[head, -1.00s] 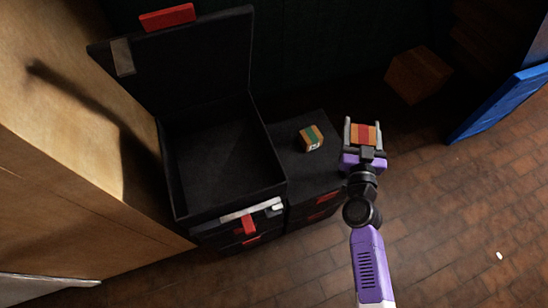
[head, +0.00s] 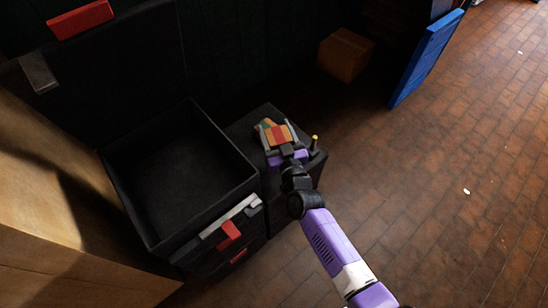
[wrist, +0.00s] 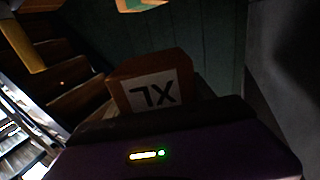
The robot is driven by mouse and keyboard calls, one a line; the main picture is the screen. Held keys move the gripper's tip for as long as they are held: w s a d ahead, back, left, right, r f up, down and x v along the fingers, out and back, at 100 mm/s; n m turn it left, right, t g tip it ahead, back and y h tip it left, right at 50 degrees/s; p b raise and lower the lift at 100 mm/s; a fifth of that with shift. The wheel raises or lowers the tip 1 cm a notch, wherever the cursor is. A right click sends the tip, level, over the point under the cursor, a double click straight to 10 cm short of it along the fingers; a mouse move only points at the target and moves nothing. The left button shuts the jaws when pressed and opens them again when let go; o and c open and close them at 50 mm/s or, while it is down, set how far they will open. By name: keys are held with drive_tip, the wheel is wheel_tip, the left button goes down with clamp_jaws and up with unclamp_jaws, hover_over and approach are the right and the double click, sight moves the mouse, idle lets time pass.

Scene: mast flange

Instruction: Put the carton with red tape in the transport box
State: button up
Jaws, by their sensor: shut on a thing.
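The carton with red tape (head: 279,134) is small and brown with a red band, and my gripper (head: 279,141) is shut on it. In the wrist view a carton face with a large XL-like label (wrist: 152,92) shows just beyond the gripper. The transport box (head: 180,178) is black, open and empty inside, with its lid raised at the back. My gripper and carton are to the right of the box, over or beside the lower black case. A carton with green tape (head: 265,124) is partly hidden behind the held carton.
The lower black case (head: 243,131) stands right of the transport box. A brown box (head: 345,55) lies on the floor at the back, near a blue panel (head: 425,58). A large tan block (head: 50,245) is at the left. The brick floor at right is mostly clear.

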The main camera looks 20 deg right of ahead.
wheel_tip(320, 180, down, 12)
drive_tip(key=b, duration=0.6)
drive_tip(key=shift+r, duration=0.15)
drive_tip(key=shift+b, duration=0.3)
drive_tip(key=shift+f, duration=0.25)
drive_tip(key=o, duration=1.6)
drive_tip(key=shift+r, duration=0.2)
drive_tip(key=shift+s+p, duration=0.35)
drive_tip(key=s+p, duration=0.1)
drive_tip(key=s, duration=0.2)
drive_tip(key=s+p, duration=0.1)
drive_tip(key=s, duration=0.3)
drive_tip(key=s+a+p, duration=0.1)
drive_tip(key=s, duration=0.3)
drive_tip(key=shift+s, duration=0.15)
